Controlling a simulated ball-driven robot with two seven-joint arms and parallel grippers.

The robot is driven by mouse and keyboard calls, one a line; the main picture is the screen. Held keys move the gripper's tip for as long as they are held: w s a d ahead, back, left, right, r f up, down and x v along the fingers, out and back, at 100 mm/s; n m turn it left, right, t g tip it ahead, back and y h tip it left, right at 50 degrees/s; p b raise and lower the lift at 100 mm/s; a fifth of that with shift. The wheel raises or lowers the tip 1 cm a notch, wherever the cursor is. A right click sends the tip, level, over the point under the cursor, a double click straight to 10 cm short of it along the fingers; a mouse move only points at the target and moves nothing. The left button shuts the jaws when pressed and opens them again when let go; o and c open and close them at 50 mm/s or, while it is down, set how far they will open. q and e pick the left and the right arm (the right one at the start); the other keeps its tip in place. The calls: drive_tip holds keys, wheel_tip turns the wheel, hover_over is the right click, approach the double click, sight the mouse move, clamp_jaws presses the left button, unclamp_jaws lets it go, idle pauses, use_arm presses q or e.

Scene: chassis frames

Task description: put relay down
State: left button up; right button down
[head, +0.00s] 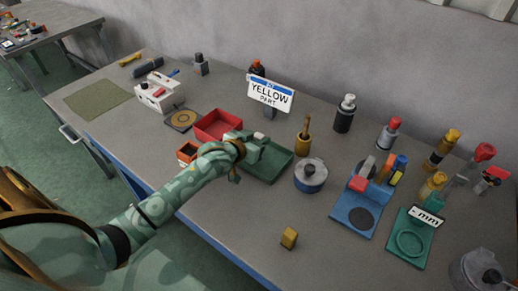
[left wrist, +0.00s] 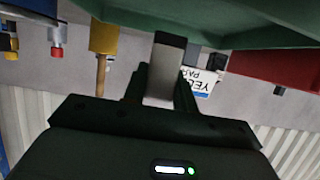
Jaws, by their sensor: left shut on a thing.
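My left gripper (head: 252,148) reaches in over the green tray (head: 272,166) near the middle of the bench. In the left wrist view it is shut on a small pale grey block with a dark end, the relay (left wrist: 164,75). The green tray also shows at the top of the left wrist view (left wrist: 215,22), close to the relay's end. I cannot tell whether the relay touches the tray. In the head view the gripper mostly hides the relay. My right gripper is not in view.
A red bin (head: 216,126) stands left of the green tray. A sign reading "KIT YELLOW PART" (head: 270,94) stands behind it.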

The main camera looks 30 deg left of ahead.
use_arm(q)
wheel_tip(320, 180, down, 3)
drive_tip(key=shift+f+b, duration=0.2)
drive_tip(key=shift+b, duration=0.4)
drive_tip(key=shift+r, duration=0.1)
drive_tip(key=o, duration=1.1)
drive_tip(key=shift+c, duration=0.2)
